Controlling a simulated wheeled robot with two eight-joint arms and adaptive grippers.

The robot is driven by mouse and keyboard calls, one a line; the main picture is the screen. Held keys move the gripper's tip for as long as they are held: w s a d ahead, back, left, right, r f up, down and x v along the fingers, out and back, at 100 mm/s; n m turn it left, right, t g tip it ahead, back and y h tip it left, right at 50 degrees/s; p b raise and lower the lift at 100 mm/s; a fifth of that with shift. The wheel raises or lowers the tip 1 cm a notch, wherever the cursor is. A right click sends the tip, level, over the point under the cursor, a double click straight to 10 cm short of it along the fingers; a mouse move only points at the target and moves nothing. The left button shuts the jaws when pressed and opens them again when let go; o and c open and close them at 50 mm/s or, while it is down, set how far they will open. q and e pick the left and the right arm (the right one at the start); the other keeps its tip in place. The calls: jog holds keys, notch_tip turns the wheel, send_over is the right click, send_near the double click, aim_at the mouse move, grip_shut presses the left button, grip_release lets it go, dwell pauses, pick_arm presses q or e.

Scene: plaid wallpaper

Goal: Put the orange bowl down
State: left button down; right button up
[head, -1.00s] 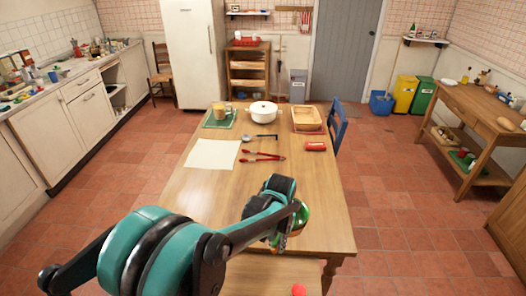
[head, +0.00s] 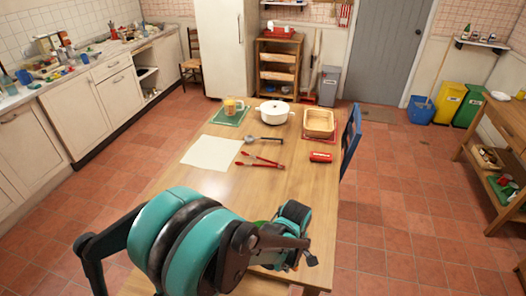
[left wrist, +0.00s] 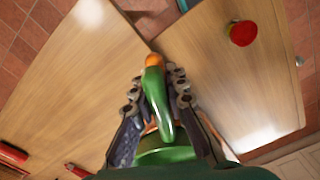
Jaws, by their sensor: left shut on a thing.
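My left gripper (head: 292,238) is at the near end of the wooden dining table (head: 180,195). In the left wrist view its fingers (left wrist: 158,85) are shut on a green and orange thing (left wrist: 154,95), which I take for the orange bowl. Green shows most, with orange at the far tip. A rounded green part (left wrist: 168,156) shows below, between the fingers and close to the camera. In the head view my arm hides nearly all of it; a bit of green shows beside the arm. I cannot tell whether it touches the table. My right gripper is not in view.
A red round thing (left wrist: 243,33) sits on the second wooden surface. The table's middle is bare.

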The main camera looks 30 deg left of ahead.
pick_arm(q)
jog(key=shift+n, duration=0.3)
jog(key=shift+w+a+f, duration=0.1)
jog(key=shift+w+f, duration=0.05)
jog(key=w+a+f+b, duration=0.1)
jog(key=w+a+f, duration=0.1)
jog(key=w, duration=0.1)
jog(key=w+a+f+b, duration=0.1)
jog(key=w+a+f, duration=0.1)
jog(key=w, duration=0.1)
jog(key=w+a+f+b, duration=0.1)
jog(key=w+a+f, duration=0.1)
jog(key=w+f, duration=0.1)
jog(key=shift+w+a+b, duration=0.1)
jog(key=shift+a+b, duration=0.2)
jog(key=shift+a, duration=0.1)
jog(key=shift+f+b, duration=0.75)
jog(key=shift+f, duration=1.15)
jog(key=shift+f, duration=0.1)
jog(key=c, duration=1.7)
grip_release()
jog(key=shift+o, duration=0.8)
